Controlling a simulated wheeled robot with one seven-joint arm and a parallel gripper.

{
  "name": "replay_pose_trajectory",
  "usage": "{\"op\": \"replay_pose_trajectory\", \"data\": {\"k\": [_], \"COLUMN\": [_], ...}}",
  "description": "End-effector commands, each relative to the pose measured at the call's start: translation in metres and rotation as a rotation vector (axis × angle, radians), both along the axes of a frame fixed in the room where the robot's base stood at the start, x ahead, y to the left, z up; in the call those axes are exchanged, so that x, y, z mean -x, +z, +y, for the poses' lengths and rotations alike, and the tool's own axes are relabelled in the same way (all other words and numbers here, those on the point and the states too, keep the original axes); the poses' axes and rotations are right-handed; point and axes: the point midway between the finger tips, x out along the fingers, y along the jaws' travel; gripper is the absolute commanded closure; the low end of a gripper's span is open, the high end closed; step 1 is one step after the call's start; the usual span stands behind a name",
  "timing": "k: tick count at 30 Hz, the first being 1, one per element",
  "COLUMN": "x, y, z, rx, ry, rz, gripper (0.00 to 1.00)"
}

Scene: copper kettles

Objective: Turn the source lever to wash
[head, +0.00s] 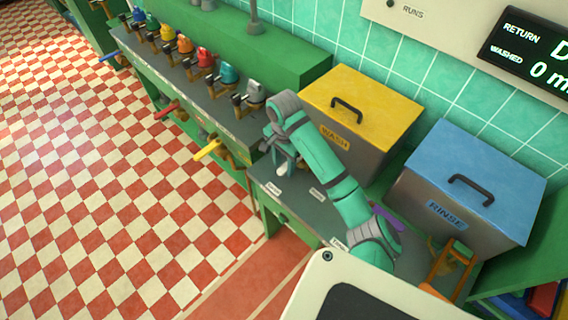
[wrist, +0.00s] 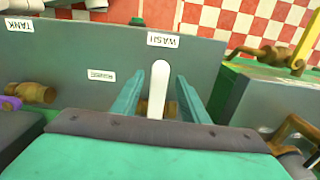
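The source lever (wrist: 158,85) is a white rounded handle on a brass fitting, set on a dark grey panel (wrist: 70,55). In the wrist view its tip points at the WASH label (wrist: 163,39). The TANK label (wrist: 19,24) is at the far left, and a smaller label (wrist: 101,75), hard to read, lies between. My gripper (wrist: 160,78) has its two teal fingers on either side of the lever, with a gap on each side, so it is open. In the head view the lever's white end (head: 282,170) shows just below my gripper, partly hidden by it.
A yellow-lidded WASH bin (head: 365,100) and a blue-lidded RINSE bin (head: 480,180) stand right of my arm. A bench (head: 150,65) with coloured kettles and several levers, including a yellow one (head: 207,150), runs to the left. The checkered floor (head: 100,200) is clear.

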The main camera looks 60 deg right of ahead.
Motion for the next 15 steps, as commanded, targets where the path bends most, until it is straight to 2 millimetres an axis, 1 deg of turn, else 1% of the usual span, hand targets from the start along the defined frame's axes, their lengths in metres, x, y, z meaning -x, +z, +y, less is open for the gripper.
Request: {"op": "replay_pose_trajectory", "data": {"k": [5,8,11,15], "x": [0.0,0.0,0.0,0.0], "y": [0.003,0.01,0.022,0.044], "z": [0.0,-0.001,-0.002,-0.002], "rx": [0.001,0.004,0.006,0.006], "ry": [0.002,0.003,0.002,0.003], "rz": [-0.001,-0.001,0.0,0.0], "gripper": [0.59,0.59,0.59,0.59]}}
